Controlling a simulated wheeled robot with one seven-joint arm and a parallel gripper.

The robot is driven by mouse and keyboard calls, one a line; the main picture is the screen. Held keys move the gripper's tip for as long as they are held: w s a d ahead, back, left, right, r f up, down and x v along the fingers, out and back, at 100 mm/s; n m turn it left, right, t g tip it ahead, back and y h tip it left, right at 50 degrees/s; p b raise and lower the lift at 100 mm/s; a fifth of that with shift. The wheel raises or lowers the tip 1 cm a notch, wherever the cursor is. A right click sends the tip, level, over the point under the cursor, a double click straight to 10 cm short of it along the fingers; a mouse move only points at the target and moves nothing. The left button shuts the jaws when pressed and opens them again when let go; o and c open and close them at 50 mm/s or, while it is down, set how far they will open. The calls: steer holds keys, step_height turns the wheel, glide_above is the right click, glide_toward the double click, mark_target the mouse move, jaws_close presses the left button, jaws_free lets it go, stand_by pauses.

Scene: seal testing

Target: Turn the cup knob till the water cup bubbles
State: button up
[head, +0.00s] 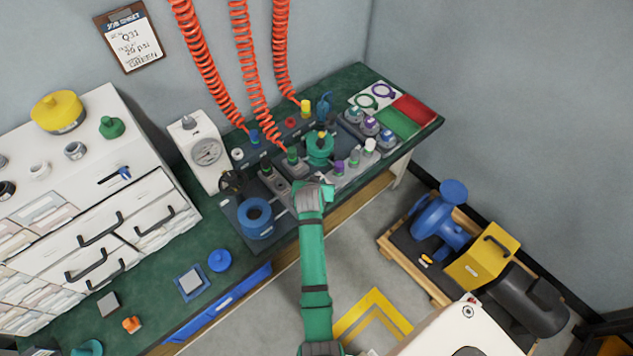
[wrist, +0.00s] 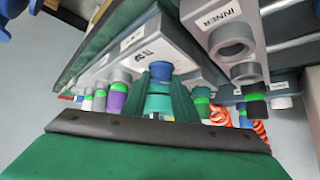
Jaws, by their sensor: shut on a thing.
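My gripper (wrist: 160,105) is shut on a blue and teal knob (wrist: 160,72) on a grey labelled block (wrist: 132,48). Its two green fingers stand on either side of the knob. The block's label is too small to read surely, so I cannot tell if this is the cup knob. In the head view my green arm reaches up to the bench, and my gripper (head: 318,190) is at the front edge of the test panel, its fingertips hidden. A teal round fixture (head: 320,147) stands just behind it. I cannot make out the water cup or any bubbles.
A grey block marked INNER (wrist: 223,25) is close on the right in the wrist view. Orange coiled hoses (head: 255,85) hang to the panel. A dial gauge (head: 206,151) stands left, a blue ring (head: 256,216) nearer. Capped fittings (head: 354,158) stand right.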

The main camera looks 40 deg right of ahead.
steer(key=shift+f, duration=0.1)
steer(key=o, duration=1.1)
steer(key=shift+c, duration=0.2)
steer(key=v, duration=1.1)
